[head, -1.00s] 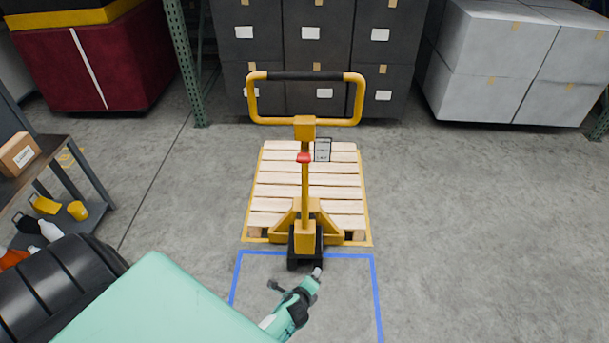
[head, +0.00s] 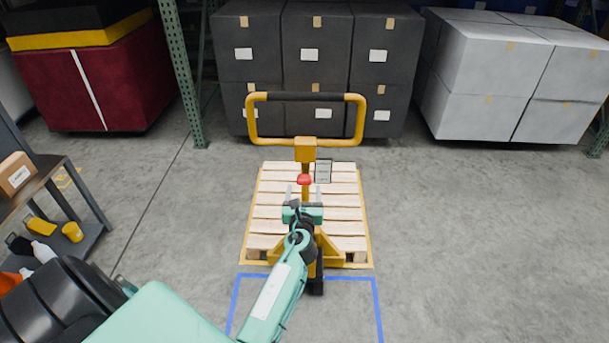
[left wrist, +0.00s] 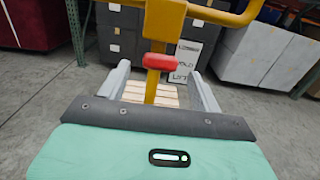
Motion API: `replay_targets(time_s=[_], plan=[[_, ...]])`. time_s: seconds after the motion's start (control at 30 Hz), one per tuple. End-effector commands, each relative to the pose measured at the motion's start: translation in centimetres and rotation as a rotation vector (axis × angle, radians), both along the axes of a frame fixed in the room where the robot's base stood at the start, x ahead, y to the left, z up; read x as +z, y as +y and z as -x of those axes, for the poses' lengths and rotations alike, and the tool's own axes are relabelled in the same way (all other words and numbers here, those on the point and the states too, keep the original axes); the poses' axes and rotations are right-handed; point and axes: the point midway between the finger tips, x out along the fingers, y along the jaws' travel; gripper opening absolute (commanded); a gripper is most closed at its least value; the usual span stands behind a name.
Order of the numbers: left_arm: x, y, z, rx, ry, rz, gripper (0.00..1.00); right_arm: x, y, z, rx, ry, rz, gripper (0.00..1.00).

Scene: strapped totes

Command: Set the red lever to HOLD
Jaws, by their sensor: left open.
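The red lever (head: 304,180) sits on the upright yellow post of the pallet jack (head: 305,150). It also shows in the left wrist view (left wrist: 160,62), close ahead and between the fingers in the picture. My left gripper (head: 304,190) is open, its two fingers pointing at the lever and apart from each other. I see nothing held in it. A small label plate (head: 323,172) stands right of the post; in the left wrist view its lettering (left wrist: 183,62) reads in part "HOLD" and what seems to be "LOWER" and "LIFT". My right gripper is not in view.
The jack's yellow loop handle (head: 305,97) rises above the lever. A wooden pallet (head: 268,205) lies behind the post, with a blue floor outline (head: 378,310) in front. A shelf cart (head: 60,190) stands at left. Dark, red and grey totes line the back. Floor at right is clear.

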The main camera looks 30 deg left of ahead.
Motion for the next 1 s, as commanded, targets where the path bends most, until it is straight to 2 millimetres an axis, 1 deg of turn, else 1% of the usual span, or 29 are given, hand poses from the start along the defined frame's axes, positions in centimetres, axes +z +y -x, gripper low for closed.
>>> replay_targets(time_s=[0.03,0.2,0.4,0.6,0.83,0.87,1.0], plan=[[0.1,0.6,-1.0,0.001,0.0,-0.001,0.65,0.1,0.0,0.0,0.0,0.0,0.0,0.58],[0.0,2.2,-3.6,0.001,0.0,0.0,0.65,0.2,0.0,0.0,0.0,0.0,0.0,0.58],[-0.1,3.5,-5.7,0.0,0.001,0.001,0.65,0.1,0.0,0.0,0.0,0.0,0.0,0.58],[-0.1,4.0,-6.5,0.0,0.001,0.002,0.65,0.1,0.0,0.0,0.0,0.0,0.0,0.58],[-0.1,4.0,-6.5,0.0,0.0,0.001,0.65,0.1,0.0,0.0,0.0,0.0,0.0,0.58],[-0.1,4.0,-6.5,0.0,0.0,0.001,0.64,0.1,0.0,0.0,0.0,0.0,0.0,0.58],[-0.1,4.0,-6.5,0.0,0.0,0.001,0.36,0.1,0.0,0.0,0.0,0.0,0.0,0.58]])
